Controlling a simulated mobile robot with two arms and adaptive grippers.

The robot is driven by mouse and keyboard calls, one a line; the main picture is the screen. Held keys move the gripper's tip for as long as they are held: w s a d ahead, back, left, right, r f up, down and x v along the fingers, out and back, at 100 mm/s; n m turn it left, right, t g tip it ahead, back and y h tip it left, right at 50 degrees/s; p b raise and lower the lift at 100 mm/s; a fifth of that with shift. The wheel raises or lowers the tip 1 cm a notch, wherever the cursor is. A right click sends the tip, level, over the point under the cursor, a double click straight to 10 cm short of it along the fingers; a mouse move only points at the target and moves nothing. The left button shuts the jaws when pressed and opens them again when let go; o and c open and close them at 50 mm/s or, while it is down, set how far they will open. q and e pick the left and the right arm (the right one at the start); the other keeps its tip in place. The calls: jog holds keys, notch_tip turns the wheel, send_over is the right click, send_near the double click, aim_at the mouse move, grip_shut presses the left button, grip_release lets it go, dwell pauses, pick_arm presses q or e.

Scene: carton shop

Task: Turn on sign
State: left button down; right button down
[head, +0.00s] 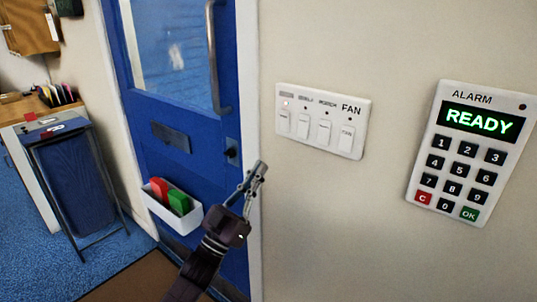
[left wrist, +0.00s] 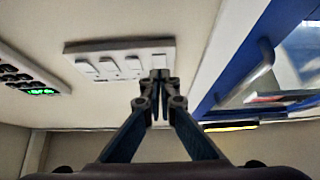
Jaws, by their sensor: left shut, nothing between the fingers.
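A white switch panel (head: 321,121) is on the beige wall, with several rocker switches in a row. The rightmost label reads FAN; the other labels are too small to read surely, and I cannot tell which one says sign. The panel also shows in the left wrist view (left wrist: 110,48). My left gripper (head: 260,168) is shut and empty, below and left of the panel in the head view. In the left wrist view its fingertips (left wrist: 158,76) appear near the panel's lower edge.
An alarm keypad (head: 471,153) reading READY is on the wall to the right. A blue door (head: 180,125) with a long handle stands at left, with a white bin (head: 170,212) holding red and green items. A desk and a blue cart (head: 75,175) are farther left.

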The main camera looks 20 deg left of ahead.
pick_arm(q)
jog(key=shift+v, duration=1.15)
jog(key=shift+f, duration=0.1)
